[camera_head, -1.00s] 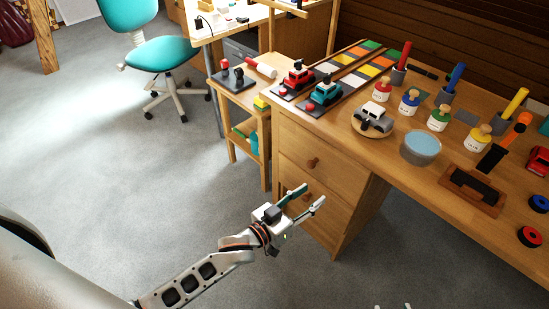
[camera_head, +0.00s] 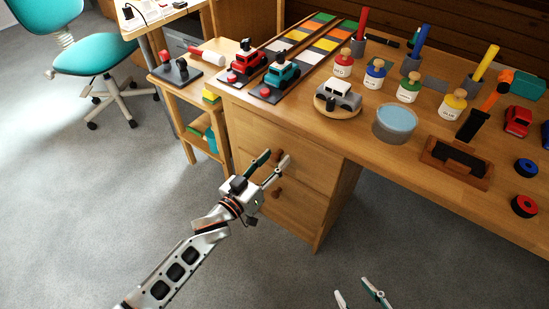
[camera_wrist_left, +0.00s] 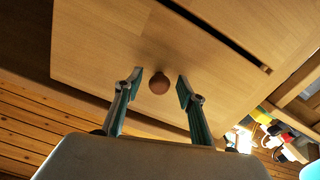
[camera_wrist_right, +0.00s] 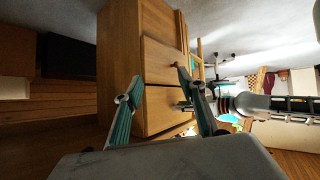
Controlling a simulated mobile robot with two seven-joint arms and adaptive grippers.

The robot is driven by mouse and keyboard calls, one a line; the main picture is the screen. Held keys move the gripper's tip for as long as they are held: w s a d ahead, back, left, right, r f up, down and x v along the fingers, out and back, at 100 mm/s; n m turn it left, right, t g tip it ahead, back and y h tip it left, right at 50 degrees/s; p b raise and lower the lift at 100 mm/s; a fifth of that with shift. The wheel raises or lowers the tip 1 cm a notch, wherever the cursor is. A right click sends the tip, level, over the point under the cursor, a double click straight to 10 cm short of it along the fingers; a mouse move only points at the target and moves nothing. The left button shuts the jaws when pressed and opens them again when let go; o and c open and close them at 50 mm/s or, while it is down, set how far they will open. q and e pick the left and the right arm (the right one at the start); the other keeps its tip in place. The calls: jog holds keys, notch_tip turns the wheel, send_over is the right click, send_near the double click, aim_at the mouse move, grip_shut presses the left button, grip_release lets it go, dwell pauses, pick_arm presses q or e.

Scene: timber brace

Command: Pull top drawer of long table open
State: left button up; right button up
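The long table (camera_head: 338,143) has a wooden drawer unit beneath it, with a top drawer (camera_head: 242,134) and a lower drawer (camera_head: 291,208), each with a round knob. Both look shut in the head view. My left gripper (camera_head: 278,156) is open at the top drawer's knob (camera_head: 284,163). In the left wrist view, the knob (camera_wrist_left: 158,83) sits between the open fingertips (camera_wrist_left: 159,78), with a gap on each side. My right gripper (camera_head: 358,296) is open and empty, low at the bottom edge. The right wrist view shows the drawer unit (camera_wrist_right: 135,50) beyond its fingers.
The tabletop holds toy cars, paint jars, a round blue-topped tin (camera_head: 395,124) and a dark block in a wooden holder (camera_head: 455,161). A small side shelf (camera_head: 186,88) stands left of the drawers. A teal chair (camera_head: 85,50) is further left. The floor before the drawers is clear.

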pick_arm(q)
jog(key=shift+w+d, duration=0.3)
jog(key=shift+w, duration=0.05)
pick_arm(e)
jog(key=shift+w+a+r, duration=0.4)
jog(key=shift+r, duration=0.15)
pick_arm(q)
jog(key=shift+c, duration=0.3)
pick_arm(e)
jog(key=shift+f, duration=0.1)
